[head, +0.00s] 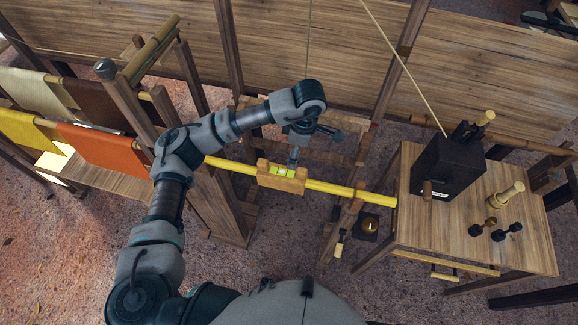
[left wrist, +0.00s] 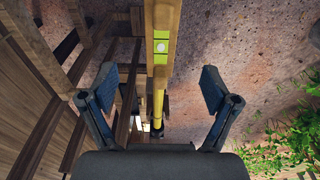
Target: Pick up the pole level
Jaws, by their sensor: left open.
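The pole level (head: 281,178), a tan wooden block with a bright green vial insert, sits on a horizontal yellow pole (head: 340,190). In the left wrist view the level (left wrist: 161,48) is near the top centre, beyond my fingertips, with the pole running down between the fingers. My left gripper (head: 294,157) is just above the level in the head view. It also shows in the left wrist view (left wrist: 157,88), with its two fingers wide apart and nothing held between them. Whether a finger touches the level cannot be told. My right gripper is not in view.
A wooden table (head: 430,225) at right bears a black box (head: 447,168), a pale wooden handle (head: 504,195) and dark knobs. A rack (head: 130,85) with yellow and orange latex sheets stands at left. Wooden posts (head: 393,70) and thin cords flank the pole.

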